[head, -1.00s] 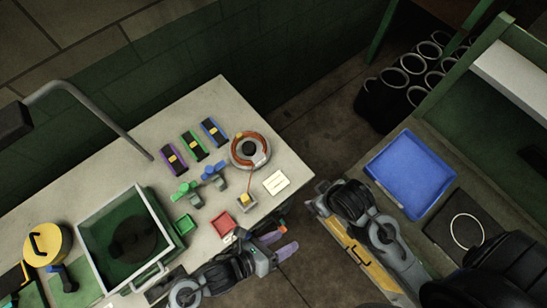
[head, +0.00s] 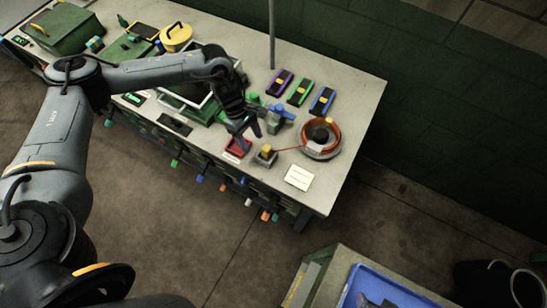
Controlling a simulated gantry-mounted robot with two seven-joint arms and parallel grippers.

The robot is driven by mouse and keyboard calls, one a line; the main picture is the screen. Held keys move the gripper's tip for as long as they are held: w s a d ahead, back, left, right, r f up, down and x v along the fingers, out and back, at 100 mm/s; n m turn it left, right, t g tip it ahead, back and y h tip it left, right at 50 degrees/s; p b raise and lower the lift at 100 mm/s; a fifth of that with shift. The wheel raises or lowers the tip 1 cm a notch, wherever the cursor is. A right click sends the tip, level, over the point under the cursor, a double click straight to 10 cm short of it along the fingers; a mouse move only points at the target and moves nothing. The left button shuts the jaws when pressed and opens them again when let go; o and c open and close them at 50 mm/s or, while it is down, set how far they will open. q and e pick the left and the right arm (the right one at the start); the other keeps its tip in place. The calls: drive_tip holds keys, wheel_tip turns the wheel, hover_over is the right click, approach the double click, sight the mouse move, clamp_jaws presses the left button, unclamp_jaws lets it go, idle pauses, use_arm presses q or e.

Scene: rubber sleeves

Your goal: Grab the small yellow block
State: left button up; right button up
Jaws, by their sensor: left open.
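The small yellow block (head: 267,149) sits on a grey holder (head: 265,158) near the front edge of the workbench, between the red tray and the round coil. My left gripper (head: 247,137) reaches in from the left and points down over the bench, just left of the yellow block and by the red tray (head: 237,148). My right gripper is not in view.
A coil of orange cable (head: 320,138) lies right of the block, with a white card (head: 299,177) in front. Purple, green and blue cases (head: 300,92) stand behind. A green bin (head: 187,98) is left, partly behind my arm. A blue tray (head: 362,282) shows at the bottom right.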

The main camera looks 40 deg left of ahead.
sight(266, 148)
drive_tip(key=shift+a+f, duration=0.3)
use_arm(q)
drive_tip(key=w, duration=0.1)
drive_tip(key=w+d+f, duration=0.1)
drive_tip(key=w+t, duration=0.1)
drive_tip(key=shift+w+d+f, duration=0.1)
drive_tip(key=shift+d+f, duration=0.1)
drive_tip(key=shift+d, duration=0.05)
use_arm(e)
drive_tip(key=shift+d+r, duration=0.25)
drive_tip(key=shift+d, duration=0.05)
use_arm(q)
drive_tip(key=shift+d+f, duration=0.3)
drive_tip(key=shift+f, duration=0.3)
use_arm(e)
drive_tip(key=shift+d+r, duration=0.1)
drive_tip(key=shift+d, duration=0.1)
use_arm(q)
drive_tip(key=p+x, duration=0.1)
drive_tip(key=x, duration=0.3)
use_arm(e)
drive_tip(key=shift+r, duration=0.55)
use_arm(q)
drive_tip(key=shift+d+f, duration=0.15)
drive_tip(key=shift+f, duration=0.35)
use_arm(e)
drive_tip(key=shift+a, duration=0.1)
use_arm(q)
drive_tip(key=shift+c, duration=0.3)
